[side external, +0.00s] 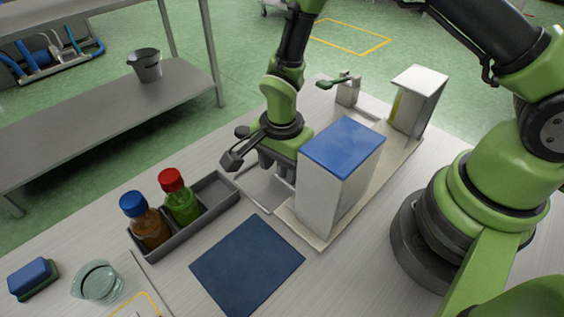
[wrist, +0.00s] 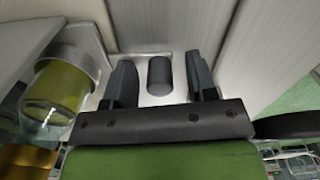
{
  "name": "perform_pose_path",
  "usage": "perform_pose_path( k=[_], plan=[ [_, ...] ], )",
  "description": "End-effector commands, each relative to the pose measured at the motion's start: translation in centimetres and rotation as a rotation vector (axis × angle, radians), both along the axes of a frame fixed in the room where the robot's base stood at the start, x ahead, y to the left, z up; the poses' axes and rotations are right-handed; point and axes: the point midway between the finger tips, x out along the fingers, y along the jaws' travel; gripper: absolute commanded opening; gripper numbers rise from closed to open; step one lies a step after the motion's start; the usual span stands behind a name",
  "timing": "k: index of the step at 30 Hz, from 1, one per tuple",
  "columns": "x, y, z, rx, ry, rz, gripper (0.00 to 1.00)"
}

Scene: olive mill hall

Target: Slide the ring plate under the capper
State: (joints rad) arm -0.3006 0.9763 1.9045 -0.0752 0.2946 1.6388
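My gripper (wrist: 160,62) is open, with one dark finger on each side of a short dark knob (wrist: 159,76) and a gap on both sides. The knob stands on a pale plate (wrist: 150,99), which I take to be the ring plate; no ring is clear. In the side external view my gripper (side external: 276,166) is low beside a tall white housing with a blue top (side external: 343,150), which partly hides the fingers. Which housing is the capper I cannot tell. A bottle with yellow-green contents (wrist: 60,85) sits under a grey collar at left in the wrist view.
A grey tray (side external: 217,201) holds a red-capped green bottle (side external: 178,197) and a blue-capped brown bottle (side external: 146,222). A second white housing (side external: 418,95) stands at the back. A dark blue mat (side external: 247,265), a glass bowl (side external: 98,282) and a sponge (side external: 33,278) lie in front.

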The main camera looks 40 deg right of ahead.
Motion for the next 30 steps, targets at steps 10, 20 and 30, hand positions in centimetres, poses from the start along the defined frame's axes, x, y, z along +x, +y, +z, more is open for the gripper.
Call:
perform_pose_path(
  k=[10,20,30],
  plan=[
    [0.1,0.0,2.7,0.001,-0.005,0.001,0.52],
    [0.0,0.0,8.6,0.002,-0.004,0.000,0.52],
    [-0.1,0.0,10.0,0.000,0.000,0.000,0.52]
  ],
)
